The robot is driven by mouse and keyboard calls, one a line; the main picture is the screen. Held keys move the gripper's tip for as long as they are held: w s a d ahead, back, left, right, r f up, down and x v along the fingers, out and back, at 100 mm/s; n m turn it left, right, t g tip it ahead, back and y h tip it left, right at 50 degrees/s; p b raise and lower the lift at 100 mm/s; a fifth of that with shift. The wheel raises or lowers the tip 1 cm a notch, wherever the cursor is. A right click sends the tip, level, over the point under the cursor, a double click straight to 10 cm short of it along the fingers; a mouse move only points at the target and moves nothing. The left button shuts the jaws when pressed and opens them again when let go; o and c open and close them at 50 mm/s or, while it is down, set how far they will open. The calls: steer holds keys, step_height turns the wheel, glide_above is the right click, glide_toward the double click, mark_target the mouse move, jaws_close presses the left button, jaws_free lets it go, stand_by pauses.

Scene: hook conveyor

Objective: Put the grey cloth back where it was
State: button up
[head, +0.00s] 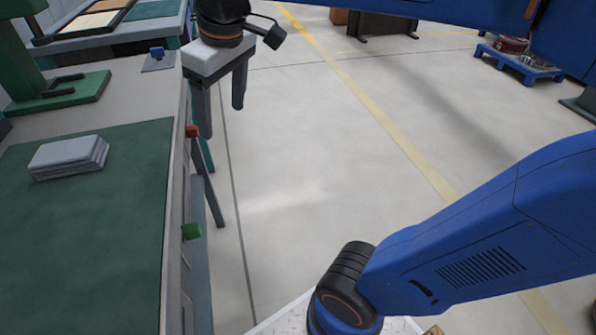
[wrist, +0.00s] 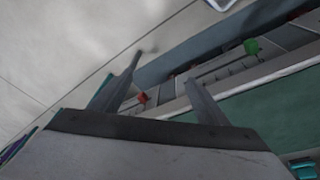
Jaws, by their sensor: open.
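A folded grey cloth (head: 68,157) lies flat as a small stack on the green mat (head: 110,220) at the left of the head view. My gripper (head: 222,118) hangs beyond the right edge of the bench, over the floor, its two fingers apart with nothing between them. It is to the right of the cloth and clear of it. In the wrist view my gripper (wrist: 165,98) is also open and empty, with the bench edge behind it. I cannot make out the cloth in the wrist view.
A green stand (head: 60,92) and a small blue item (head: 157,52) are at the bench's back. A blue pallet (head: 520,64) stands far right. The middle floor is clear.

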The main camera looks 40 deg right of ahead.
steer(key=s+d+f+m+t, duration=0.1)
steer(key=s+d+f+m, duration=0.2)
steer(key=s+d+f, duration=0.2)
steer(key=s+d+f+m+t+h, duration=0.1)
steer(key=s+d+f, duration=0.4)
steer(key=f, duration=0.5)
steer(key=shift+d+m, duration=0.4)
steer(key=shift+m, duration=0.5)
